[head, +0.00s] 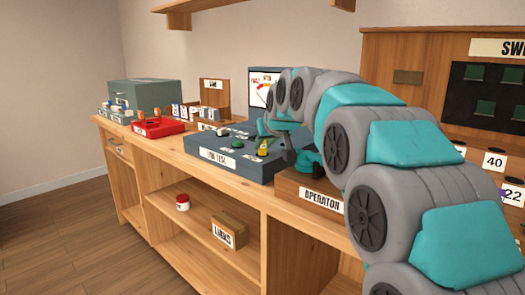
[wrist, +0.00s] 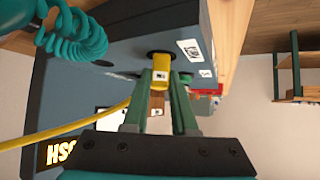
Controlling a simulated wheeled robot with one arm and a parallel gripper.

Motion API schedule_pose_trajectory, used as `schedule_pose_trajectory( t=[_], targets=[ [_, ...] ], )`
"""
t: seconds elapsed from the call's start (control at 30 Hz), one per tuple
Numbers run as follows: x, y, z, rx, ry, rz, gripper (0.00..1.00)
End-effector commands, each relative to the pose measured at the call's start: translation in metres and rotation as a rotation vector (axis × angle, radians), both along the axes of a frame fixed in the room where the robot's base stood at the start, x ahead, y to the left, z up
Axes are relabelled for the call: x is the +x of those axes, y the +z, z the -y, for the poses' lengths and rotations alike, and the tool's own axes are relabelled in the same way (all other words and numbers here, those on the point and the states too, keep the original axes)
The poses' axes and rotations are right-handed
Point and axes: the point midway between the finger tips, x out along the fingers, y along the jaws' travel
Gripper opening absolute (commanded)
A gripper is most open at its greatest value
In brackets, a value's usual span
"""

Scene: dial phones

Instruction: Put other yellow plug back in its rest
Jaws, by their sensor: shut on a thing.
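The yellow plug (wrist: 160,72) is between the two green fingers of my gripper (wrist: 161,88) in the wrist view, and the fingers are shut on it. Its far end is at a dark round socket (wrist: 152,53) in the blue-grey desk. I cannot tell how deep it sits there. A yellow cord (wrist: 85,128) runs off to the left. In the head view the yellow plug (head: 263,148) shows small at the right part of the blue-grey desk (head: 200,168), with my gripper (head: 272,140) at it, partly hidden by my arm.
A wooden OPERATOR box (head: 300,180) stands right of the desk. A red phone (head: 155,128) and grey-green cases (head: 145,93) are further left. A teal coiled cord (wrist: 75,35) hangs close by in the wrist view. A LINKS box (head: 229,230) and red-lidded jar (head: 183,202) sit on the shelf below.

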Motion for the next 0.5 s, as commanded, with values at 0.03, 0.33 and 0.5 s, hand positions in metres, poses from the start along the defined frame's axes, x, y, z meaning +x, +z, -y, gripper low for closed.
schedule_pose_trajectory(
  t=[0.03, 0.33, 0.5],
  targets=[
    [0.000, 0.000, 0.000, 0.000, 0.000, 0.000, 0.00],
    [0.000, 0.013, 0.000, 0.001, 0.000, 0.003, 0.00],
    [0.000, 0.022, 0.000, 0.001, 0.000, 0.002, 0.00]
  ],
)
